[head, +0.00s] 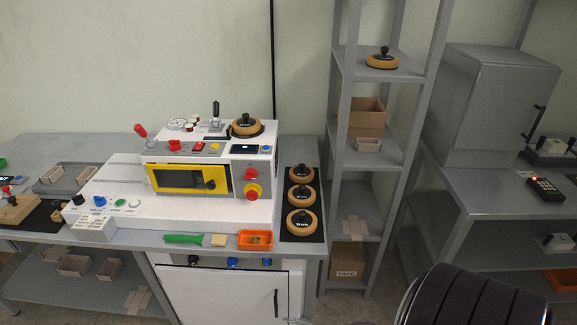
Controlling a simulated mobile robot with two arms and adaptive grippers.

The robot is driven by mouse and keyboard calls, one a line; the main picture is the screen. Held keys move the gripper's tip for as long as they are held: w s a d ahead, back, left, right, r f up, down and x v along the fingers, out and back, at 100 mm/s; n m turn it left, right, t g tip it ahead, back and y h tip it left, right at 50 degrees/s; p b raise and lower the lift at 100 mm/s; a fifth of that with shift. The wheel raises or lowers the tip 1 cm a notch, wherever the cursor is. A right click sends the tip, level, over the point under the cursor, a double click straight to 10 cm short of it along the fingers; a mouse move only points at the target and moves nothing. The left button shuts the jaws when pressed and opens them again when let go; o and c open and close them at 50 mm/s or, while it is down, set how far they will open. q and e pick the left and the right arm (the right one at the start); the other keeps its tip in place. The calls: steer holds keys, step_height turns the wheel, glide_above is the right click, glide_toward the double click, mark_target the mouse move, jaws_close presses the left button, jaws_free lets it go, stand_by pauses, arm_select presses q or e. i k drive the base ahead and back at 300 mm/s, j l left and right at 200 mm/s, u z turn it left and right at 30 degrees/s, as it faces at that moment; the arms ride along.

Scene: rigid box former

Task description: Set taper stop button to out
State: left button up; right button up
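The white box former machine (200,212) stands on the grey bench left of centre. Its right front face carries a red button (250,174) and, below it, a red mushroom button (253,191) on a yellow base. Small red controls (198,146), a yellow one and a display (244,149) sit above the yellow-framed window (180,181). Black, blue, green (119,203) and white buttons line the lower left deck. The labels are too small to read, so I cannot tell which control is the taper stop button or how it is set. Neither gripper is in view.
Several round wooden blocks with black knobs (301,222) lie on a dark mat right of the machine. A green-handled tool (184,239) and an orange tray (254,240) lie along the front edge. A tall grey shelf rack (380,155) and a second bench stand at right.

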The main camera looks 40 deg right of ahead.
mark_target(251, 195)
steer(key=z, duration=1.15)
